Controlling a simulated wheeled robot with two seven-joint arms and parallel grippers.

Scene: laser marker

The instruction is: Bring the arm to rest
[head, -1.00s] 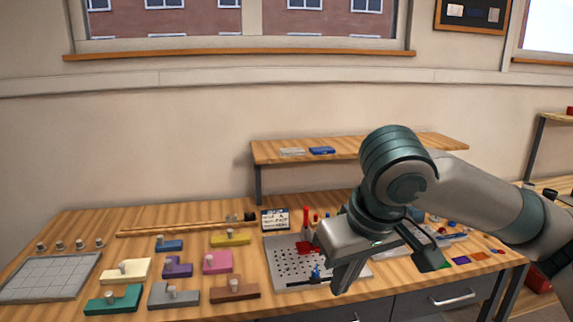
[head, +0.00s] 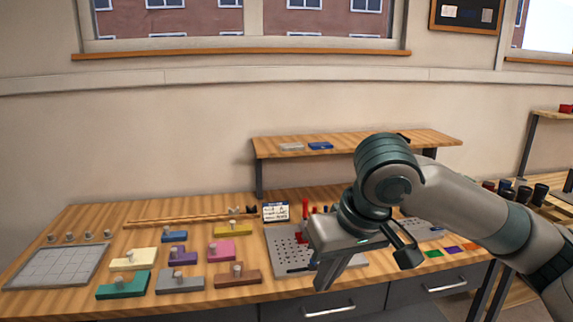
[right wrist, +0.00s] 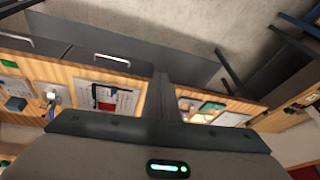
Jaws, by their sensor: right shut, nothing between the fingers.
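My right arm comes in from the right in the head view. Its gripper (head: 322,286) points down in front of the perforated grey plate and hides part of it. The fingers are together with nothing between them. In the right wrist view the closed fingers (right wrist: 161,92) stand out past the gripper body, with the bench edge and drawers beyond. My left gripper is not in view.
The wooden bench (head: 75,222) carries several coloured blocks with knobs, such as a green one (head: 122,286), a gridded grey plate (head: 58,266) and the perforated plate (head: 283,238). A raised shelf (head: 270,148) stands behind. Drawers (head: 365,297) lie below the front edge.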

